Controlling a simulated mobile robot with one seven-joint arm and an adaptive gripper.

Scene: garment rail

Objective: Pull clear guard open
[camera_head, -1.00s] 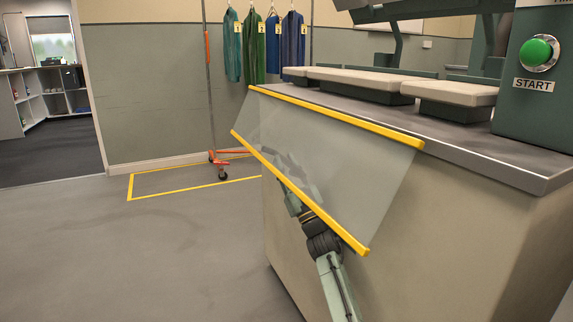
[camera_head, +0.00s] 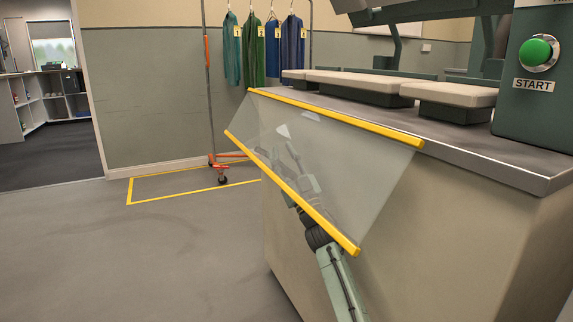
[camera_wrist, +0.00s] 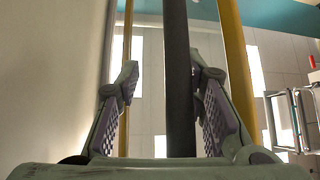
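The clear guard (camera_head: 335,160) is a see-through panel with a yellow top bar (camera_head: 335,115) along the bench's front edge and a yellow lower bar (camera_head: 290,190). It slants outward from the bench, its lower bar held away from the bench front. My gripper (camera_head: 283,135) is behind the panel, seen faintly through it; my forearm comes up from below under the lower bar. In the wrist view the fingers of my gripper (camera_wrist: 165,78) are spread apart. A dark bar (camera_wrist: 177,80) shows between them and a yellow bar (camera_wrist: 235,70) beside the right finger. Contact with the panel is unclear.
The bench (camera_head: 490,165) carries padded pressing boards (camera_head: 455,93) and a green START button (camera_head: 539,52). A garment rail (camera_head: 208,90) with several hanging garments stands behind. The floor (camera_head: 130,250) at left is clear, with a yellow outlined area.

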